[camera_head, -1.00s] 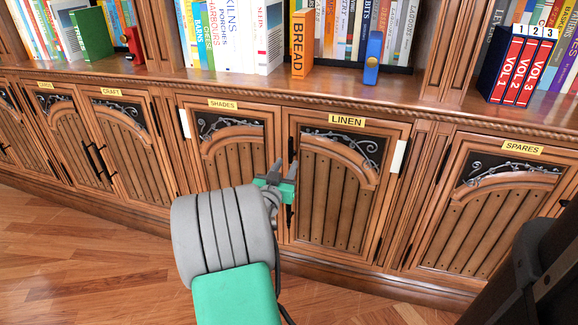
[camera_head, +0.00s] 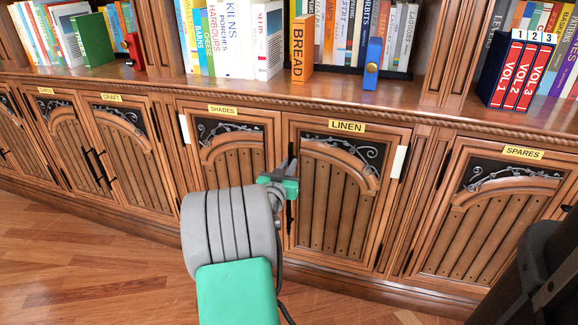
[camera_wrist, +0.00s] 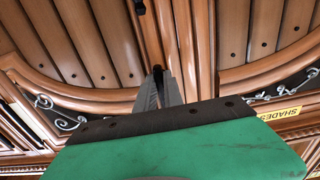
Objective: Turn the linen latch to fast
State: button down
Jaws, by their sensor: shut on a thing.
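The linen cupboard door (camera_head: 335,205) is closed under its yellow LINEN label (camera_head: 347,126). My gripper (camera_head: 291,165) is at the upper left edge of this door, beside the seam with the shades door (camera_head: 237,165). In the wrist view my gripper (camera_wrist: 159,75) has its grey fingers close together, shut on a small dark piece, the linen latch (camera_wrist: 158,69). Most of the latch is hidden by the fingers, so I cannot tell its angle. A dark door handle (camera_head: 289,216) hangs below my gripper.
Shelves of books stand above the cupboards, with an orange BREAD book (camera_head: 302,48) and a blue object (camera_head: 373,63) near the ledge edge. The spares door (camera_head: 483,215) is to the right. Wooden floor (camera_head: 90,250) lies open at left.

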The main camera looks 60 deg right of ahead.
jog(key=shift+n, duration=0.4)
jog(key=n+p, duration=0.1)
jog(key=n, duration=0.2)
jog(key=shift+r+n+p, duration=0.1)
jog(key=shift+n+p, duration=0.2)
jog(key=n+p, duration=0.2)
jog(key=n, duration=0.2)
jog(key=shift+n, duration=0.3)
jog(key=n+p, duration=0.2)
jog(key=n, duration=0.2)
jog(key=shift+r+p, duration=0.1)
jog(key=shift+p, duration=0.25)
jog(key=n+p, duration=0.2)
jog(key=n, duration=0.2)
jog(key=shift+n, duration=0.3)
jog(key=shift+p, duration=0.3)
jog(key=c, duration=1.5)
grip_release()
jog(key=shift+o, duration=0.2)
